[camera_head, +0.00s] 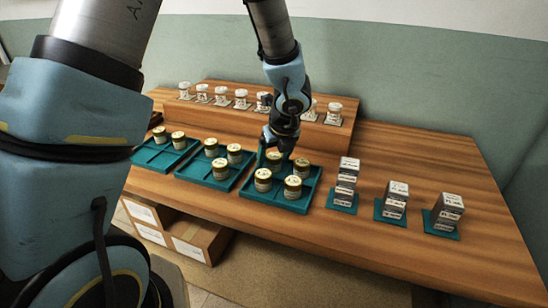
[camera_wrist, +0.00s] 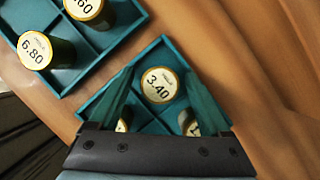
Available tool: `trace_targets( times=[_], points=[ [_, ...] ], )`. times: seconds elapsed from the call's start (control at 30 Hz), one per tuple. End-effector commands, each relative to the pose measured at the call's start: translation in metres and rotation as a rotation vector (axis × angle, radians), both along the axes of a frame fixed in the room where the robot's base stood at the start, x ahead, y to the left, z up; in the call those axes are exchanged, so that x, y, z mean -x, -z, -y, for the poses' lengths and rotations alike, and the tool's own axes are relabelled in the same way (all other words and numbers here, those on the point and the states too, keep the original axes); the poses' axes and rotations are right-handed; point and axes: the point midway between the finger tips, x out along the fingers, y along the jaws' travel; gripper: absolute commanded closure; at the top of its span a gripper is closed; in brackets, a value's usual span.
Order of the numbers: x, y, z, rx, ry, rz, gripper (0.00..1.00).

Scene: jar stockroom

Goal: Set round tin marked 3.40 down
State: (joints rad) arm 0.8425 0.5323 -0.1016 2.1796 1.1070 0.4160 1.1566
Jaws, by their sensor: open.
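The round tin marked 3.40 (camera_wrist: 160,85) has a pale lid with a gold rim and stands upright in a corner compartment of a teal divided tray (camera_wrist: 98,108). In the wrist view my gripper (camera_wrist: 158,76) is open, with one teal finger on each side of the tin. In the head view my gripper (camera_head: 275,153) is low over the far left part of the rightmost tray (camera_head: 317,180), around a tin (camera_head: 274,159) partly hidden by the fingers. Two other tins (camera_wrist: 123,121) (camera_wrist: 191,123) are partly hidden by my gripper.
Another tray with a tin marked 6.80 (camera_wrist: 35,50) lies close at the upper left in the wrist view. Stacked boxes (camera_head: 345,180) stand on teal pads to the right. White-lidded jars (camera_head: 240,99) line the raised shelf behind. Bare wood (camera_head: 400,165) is free behind the boxes.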

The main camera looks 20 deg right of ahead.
Motion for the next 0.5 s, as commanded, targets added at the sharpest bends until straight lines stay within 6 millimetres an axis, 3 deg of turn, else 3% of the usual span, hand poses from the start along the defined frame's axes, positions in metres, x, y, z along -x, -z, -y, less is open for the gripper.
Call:
trace_targets(
  times=[0.17, 0.5],
  points=[
    [0.005, -0.018, 0.001, 0.004, 0.0, 0.002, 0.19],
    [0.031, -0.083, 0.001, 0.003, -0.001, 0.003, 0.19]
  ],
)
